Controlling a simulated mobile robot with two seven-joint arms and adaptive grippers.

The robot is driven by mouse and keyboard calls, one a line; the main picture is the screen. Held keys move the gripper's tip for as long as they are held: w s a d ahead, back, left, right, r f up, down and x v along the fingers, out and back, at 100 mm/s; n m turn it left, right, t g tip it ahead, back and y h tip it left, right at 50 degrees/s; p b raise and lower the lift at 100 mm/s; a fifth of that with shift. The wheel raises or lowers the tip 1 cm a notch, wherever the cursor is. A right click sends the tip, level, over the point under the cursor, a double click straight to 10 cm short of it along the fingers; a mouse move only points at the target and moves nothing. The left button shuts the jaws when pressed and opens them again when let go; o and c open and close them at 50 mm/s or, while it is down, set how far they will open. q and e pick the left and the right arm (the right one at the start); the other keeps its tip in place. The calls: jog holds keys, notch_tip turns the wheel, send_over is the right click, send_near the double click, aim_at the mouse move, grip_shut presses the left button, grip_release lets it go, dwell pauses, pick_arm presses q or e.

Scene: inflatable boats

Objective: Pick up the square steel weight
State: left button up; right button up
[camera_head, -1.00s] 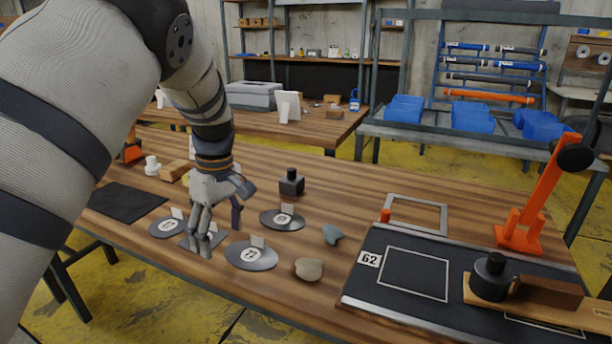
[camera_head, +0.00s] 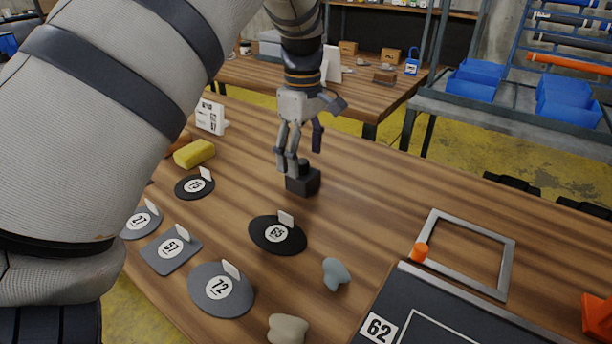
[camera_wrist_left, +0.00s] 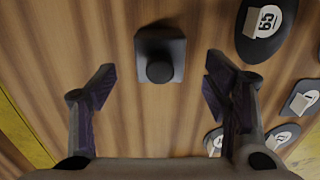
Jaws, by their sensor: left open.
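The square steel weight (camera_head: 304,184) is a dark block with a round knob on top. It stands upright on the wooden table (camera_head: 365,215). In the left wrist view the weight (camera_wrist_left: 147,46) is at the top centre, knob towards the camera. My left gripper (camera_head: 303,160) is open and points down, just above the weight. In the wrist view its two fingers (camera_wrist_left: 160,84) are spread to either side, with the knob near the middle line. The fingers partly cover the weight in the head view. My right gripper is not in view.
Numbered dark plates lie nearer the front: a round 65 (camera_head: 265,241), a round 72 (camera_head: 208,302) and a square 57 (camera_head: 158,258). A yellow block (camera_head: 194,153) is to the left. A metal frame (camera_head: 506,270) lies right, beside the black board (camera_head: 440,300). Table right of the weight is clear.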

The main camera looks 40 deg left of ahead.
aim_at(303, 175)
pick_arm(q)
notch_tip(303, 175, down, 6)
jog(key=shift+r, duration=0.15)
jog(key=shift+a+r, duration=0.1)
grip_shut()
